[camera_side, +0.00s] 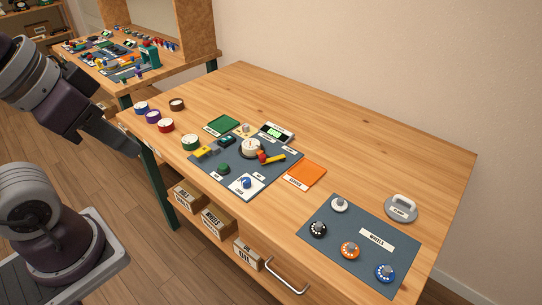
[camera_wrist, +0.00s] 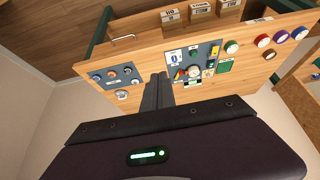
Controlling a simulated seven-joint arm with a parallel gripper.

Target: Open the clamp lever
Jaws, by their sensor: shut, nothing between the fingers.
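A lever with a red hub and a yellow arm (camera_side: 270,157) lies at the right side of the white round dial (camera_side: 251,148) on the middle dark mat (camera_side: 228,170). A grey disc with a raised white handle (camera_side: 401,207) stands at the right of the table; its label is too small to read surely. I cannot tell for certain which is the clamp lever. In the wrist view the white dial (camera_wrist: 193,72) and the grey disc (camera_wrist: 121,95) show small. My gripper (camera_wrist: 160,77) is shut and empty, away from both; in the side view it is off the table's left edge.
A second dark mat (camera_side: 345,255) holds several dials at the front right. A green tray (camera_side: 222,125) and an orange pad (camera_side: 306,173) flank the middle mat. Several coloured round pieces (camera_side: 165,126) stand at the left. Bare wood lies along the back.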

